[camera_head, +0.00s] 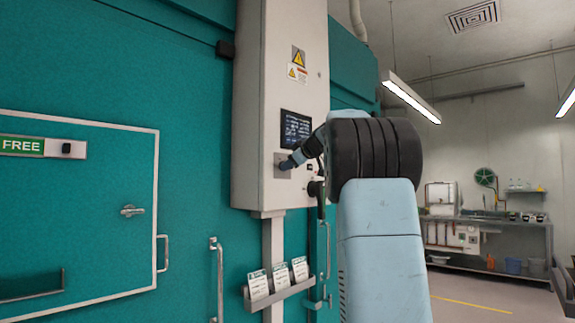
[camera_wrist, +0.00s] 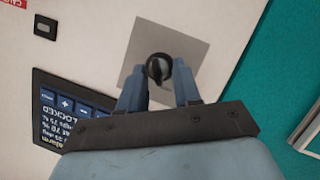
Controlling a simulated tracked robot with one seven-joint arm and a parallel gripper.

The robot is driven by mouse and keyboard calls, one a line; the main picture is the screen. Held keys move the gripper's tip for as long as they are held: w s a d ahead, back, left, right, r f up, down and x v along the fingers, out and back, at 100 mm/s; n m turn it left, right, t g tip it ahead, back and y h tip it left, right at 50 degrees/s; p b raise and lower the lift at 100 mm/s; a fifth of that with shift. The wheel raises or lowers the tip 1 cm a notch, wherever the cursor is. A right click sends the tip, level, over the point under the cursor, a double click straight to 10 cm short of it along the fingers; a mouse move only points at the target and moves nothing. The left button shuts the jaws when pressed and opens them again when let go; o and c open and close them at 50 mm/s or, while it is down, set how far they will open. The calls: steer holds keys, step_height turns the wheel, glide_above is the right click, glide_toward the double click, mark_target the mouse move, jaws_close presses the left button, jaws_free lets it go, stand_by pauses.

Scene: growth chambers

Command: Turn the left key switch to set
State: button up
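The key switch has a round black knob (camera_wrist: 158,68) on a square grey plate (camera_wrist: 150,38), set in the pale control cabinet's face. In the head view its plate (camera_head: 280,172) is partly hidden by my gripper (camera_head: 289,163), which reaches in from the right. In the wrist view my gripper (camera_wrist: 160,72) has its two blue fingers apart, one on each side of the knob. The fingertips are close to the knob, and I see no clear grip on it. The key's set markings are not readable.
A black knob (camera_head: 315,188) is to the lower right, close to my arm. A card rack (camera_head: 280,294) is below the cabinet (camera_head: 262,100). The teal chamber door (camera_head: 75,220) is to the left.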

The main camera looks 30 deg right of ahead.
jaws_close()
steer(key=c, duration=0.6)
jaws_free()
steer(key=shift+a, duration=0.35)
steer(key=shift+d+f, duration=0.1)
steer(key=shift+d, duration=0.15)
jaws_close()
steer(key=m+y, duration=0.1)
steer(key=m+g+y, duration=0.1)
steer(key=m, duration=0.1)
steer(key=shift+w+d, duration=0.1)
steer(key=shift+d, duration=0.2)
steer(key=m+y, duration=0.2)
steer(key=m, duration=0.1)
steer(key=m+g+y, duration=0.1)
steer(key=shift+d+m, duration=0.3)
steer(key=shift+m, duration=0.1)
steer(key=shift+y, duration=0.3)
